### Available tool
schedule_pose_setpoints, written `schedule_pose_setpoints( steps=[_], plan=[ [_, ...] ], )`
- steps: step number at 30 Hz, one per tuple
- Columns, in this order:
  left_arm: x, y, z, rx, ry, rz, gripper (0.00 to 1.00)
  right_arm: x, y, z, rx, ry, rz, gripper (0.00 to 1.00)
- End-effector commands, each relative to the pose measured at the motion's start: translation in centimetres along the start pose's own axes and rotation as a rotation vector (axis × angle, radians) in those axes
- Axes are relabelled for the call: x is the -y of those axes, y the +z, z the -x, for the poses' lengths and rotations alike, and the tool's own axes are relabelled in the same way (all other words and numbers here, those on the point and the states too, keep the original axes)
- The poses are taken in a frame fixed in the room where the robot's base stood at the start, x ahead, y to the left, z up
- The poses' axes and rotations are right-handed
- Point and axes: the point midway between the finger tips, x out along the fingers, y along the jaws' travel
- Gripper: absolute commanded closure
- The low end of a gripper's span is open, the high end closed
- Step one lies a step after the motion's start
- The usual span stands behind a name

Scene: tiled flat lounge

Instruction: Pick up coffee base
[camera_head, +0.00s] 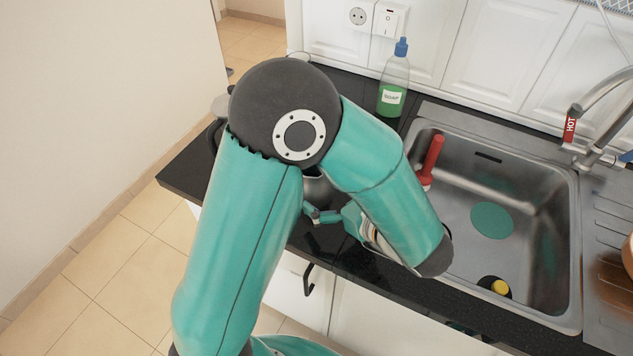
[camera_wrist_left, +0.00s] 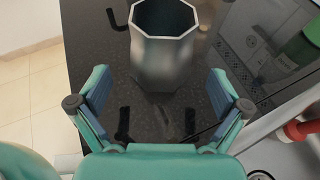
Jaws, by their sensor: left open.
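The coffee base (camera_wrist_left: 165,60) is a grey metal, open-topped, eight-sided pot standing upright on the dark counter in the left wrist view. In the head view only a small grey part of it (camera_head: 318,190) shows beneath my left arm. My left gripper (camera_wrist_left: 160,92) is open, with one finger to each side of the pot's lower part in the wrist picture. The pot appears just beyond the fingers, and no contact shows. In the head view my left gripper (camera_head: 328,214) is mostly hidden by my arm. My right gripper is not in view.
A steel sink (camera_head: 535,215) with a red-handled tool (camera_head: 432,158) lies to the right. A soap bottle (camera_head: 394,82) stands at the back by the wall. A tap (camera_head: 598,140) hangs over the sink. The counter (camera_head: 190,172) ends at the left. Items behind my arm are partly hidden.

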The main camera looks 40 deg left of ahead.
Motion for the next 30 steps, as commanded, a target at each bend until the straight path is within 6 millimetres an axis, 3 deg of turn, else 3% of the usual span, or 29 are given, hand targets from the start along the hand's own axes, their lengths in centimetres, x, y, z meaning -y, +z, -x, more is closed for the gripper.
schedule_pose_setpoints(
  steps=[7, 16, 24, 25, 30],
  plan=[
    [0.0, 0.2, -1.6, 0.0, 0.004, 0.0, 0.0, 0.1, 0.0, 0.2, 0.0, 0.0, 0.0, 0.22],
    [0.2, 0.6, -5.5, -0.001, 0.004, 0.0, 0.0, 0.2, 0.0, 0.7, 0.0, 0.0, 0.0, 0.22],
    [0.3, 0.5, -5.9, 0.0, 0.0, 0.001, 0.0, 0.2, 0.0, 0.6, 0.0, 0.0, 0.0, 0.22],
    [0.3, 0.5, -5.9, 0.0, 0.0, 0.001, 0.02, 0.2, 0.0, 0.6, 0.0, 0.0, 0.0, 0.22],
    [0.3, 0.5, -5.9, 0.0, 0.0, 0.001, 0.3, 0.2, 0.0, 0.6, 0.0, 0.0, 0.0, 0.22]
  ],
)
